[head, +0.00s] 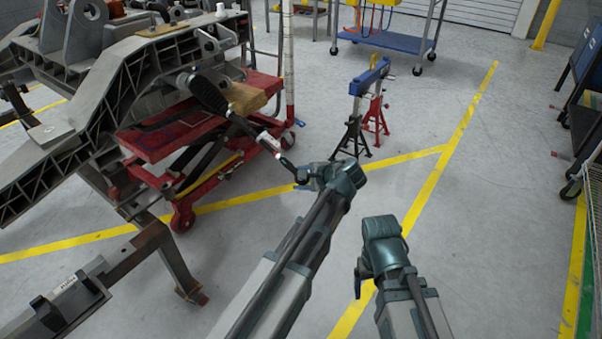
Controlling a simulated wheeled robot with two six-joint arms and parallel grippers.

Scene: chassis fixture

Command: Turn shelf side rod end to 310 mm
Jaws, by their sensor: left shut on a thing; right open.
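A thin rod (245,125) slants down to the right from a thick black sleeve (208,92) beside the grey chassis frame (118,92). Its lower part has a white and red section (269,142) and a dark section with a pale mark (287,164). My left gripper (302,177) is shut on the rod's lower end, above the floor. The gripped end is mostly hidden by the fingers, and no length reading is legible. My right gripper (358,279) is open and empty, lower and to the right, apart from the rod.
A red lift table (155,142) with a wooden block (245,97) stands under the frame. A blue cart (390,41) stands behind.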

